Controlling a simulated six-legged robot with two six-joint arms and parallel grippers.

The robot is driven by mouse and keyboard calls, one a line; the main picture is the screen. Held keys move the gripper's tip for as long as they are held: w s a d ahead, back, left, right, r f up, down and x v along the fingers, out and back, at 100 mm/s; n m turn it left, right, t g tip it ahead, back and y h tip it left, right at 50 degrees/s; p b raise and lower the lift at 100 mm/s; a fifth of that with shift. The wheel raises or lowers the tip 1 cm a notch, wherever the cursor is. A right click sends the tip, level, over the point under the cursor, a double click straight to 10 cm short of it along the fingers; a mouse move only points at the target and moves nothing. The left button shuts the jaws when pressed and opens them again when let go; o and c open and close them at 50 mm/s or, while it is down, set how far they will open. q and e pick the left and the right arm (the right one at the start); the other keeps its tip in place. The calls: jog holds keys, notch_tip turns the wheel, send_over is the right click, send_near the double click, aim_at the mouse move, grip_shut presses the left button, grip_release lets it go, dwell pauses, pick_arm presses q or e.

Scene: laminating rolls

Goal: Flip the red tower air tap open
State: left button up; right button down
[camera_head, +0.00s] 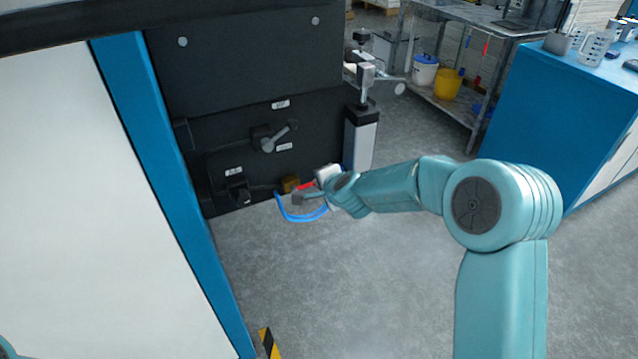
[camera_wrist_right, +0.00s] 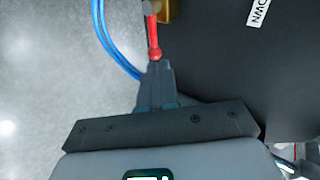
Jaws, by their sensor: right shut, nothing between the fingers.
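The red air tap lever (camera_head: 306,185) sits low on the dark machine panel, beside its brass body (camera_head: 290,184). In the right wrist view the red lever (camera_wrist_right: 154,38) runs down from the brass fitting (camera_wrist_right: 166,10) towards my fingertips. My right gripper (camera_head: 299,197) is shut and empty, right at the lever. In the wrist view its closed tips (camera_wrist_right: 155,66) meet or overlap the lever's near end; I cannot tell whether they touch. My left gripper is not in view.
A blue hose (camera_head: 302,218) loops below the tap and also shows in the wrist view (camera_wrist_right: 106,40). A grey knob lever (camera_head: 268,144) is higher on the panel. A grey and white post (camera_head: 361,140) stands behind my right wrist. The floor (camera_head: 330,280) in front is clear.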

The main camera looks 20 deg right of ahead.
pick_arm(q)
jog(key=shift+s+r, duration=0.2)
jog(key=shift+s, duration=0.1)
pick_arm(e)
jog(key=s+d+r, duration=0.2)
jog(key=s+r, duration=0.3)
jog(key=s, duration=0.3)
jog(key=shift+s+d+r, duration=0.25)
jog(key=shift+d+r, duration=0.05)
jog(key=shift+r, duration=0.05)
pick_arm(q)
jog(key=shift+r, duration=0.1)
pick_arm(e)
jog(key=shift+r, duration=0.1)
